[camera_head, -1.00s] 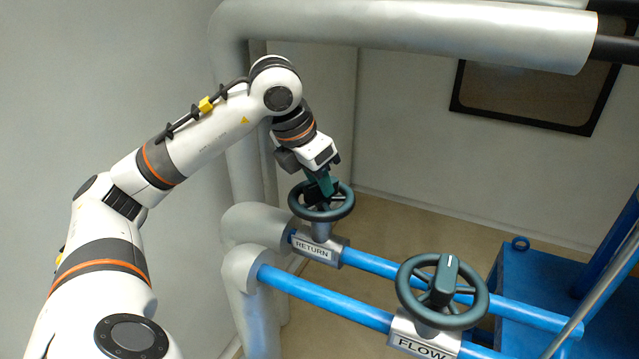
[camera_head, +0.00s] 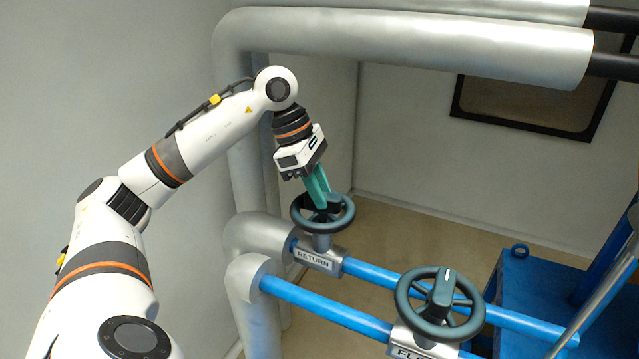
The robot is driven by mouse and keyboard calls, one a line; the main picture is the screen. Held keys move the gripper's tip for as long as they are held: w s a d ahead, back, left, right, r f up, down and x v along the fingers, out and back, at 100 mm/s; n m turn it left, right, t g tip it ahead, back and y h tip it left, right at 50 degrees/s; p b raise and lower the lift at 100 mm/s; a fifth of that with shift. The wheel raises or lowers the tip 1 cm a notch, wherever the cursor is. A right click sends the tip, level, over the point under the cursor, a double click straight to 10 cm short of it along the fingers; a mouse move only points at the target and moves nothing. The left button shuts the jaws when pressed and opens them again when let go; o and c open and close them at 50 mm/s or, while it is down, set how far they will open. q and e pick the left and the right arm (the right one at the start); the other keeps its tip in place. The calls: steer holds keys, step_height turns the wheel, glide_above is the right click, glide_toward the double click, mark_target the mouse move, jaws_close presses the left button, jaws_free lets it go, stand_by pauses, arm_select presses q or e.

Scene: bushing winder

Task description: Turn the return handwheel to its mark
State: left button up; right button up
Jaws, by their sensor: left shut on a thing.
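The return handwheel (camera_head: 345,223) is a dark green spoked wheel. It sits above a grey block (camera_head: 317,257) labelled RETURN on a blue pipe. My left gripper (camera_head: 322,203) reaches down from above with its green fingers at the wheel's middle. It is shut on the wheel's central grip, which the fingers partly hide. The mark cannot be made out in this view. My right gripper is not in view.
A larger flow handwheel (camera_head: 480,302) with an upright grip stands nearer, at the lower right. Thick silver pipes (camera_head: 420,45) cross above, and blue pipes (camera_head: 325,311) run below. A blue machine base (camera_head: 535,290) stands at the right.

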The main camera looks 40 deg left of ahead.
mark_target(324, 193)
arm_select(q)
steer(key=m+g+p, duration=0.1)
steer(key=m, duration=0.1)
steer(key=m+g+p, duration=0.1)
steer(key=m, duration=0.2)
steer(key=shift+w+r+m+h, duration=0.15)
steer(key=shift+w+m+h, duration=0.05)
steer(key=shift+m+h, duration=0.1)
steer(key=m+g+p, duration=0.1)
steer(key=m+p, duration=0.1)
steer(key=m, duration=0.1)
steer(key=shift+m, duration=0.3)
steer(key=m+g+p, duration=0.1)
steer(key=m+p, duration=0.1)
steer(key=m+g+y+p, duration=0.1)
steer(key=m+p, duration=0.1)
steer(key=m, duration=0.1)
steer(key=shift+w+r+y+p, duration=0.15)
steer(key=shift+w+y+p, duration=0.05)
steer(key=shift+y+p, duration=0.15)
steer(key=m+y+p, duration=0.1)
steer(key=m+p, duration=0.1)
steer(key=m, duration=0.1)
steer(key=shift+d+m+g, duration=0.1)
steer(key=shift+m+g, duration=0.2)
steer(key=shift+g, duration=0.1)
steer(key=shift+f+m+y+p, duration=0.25)
steer(key=shift+m+p, duration=0.35)
steer(key=shift+m, duration=0.4)
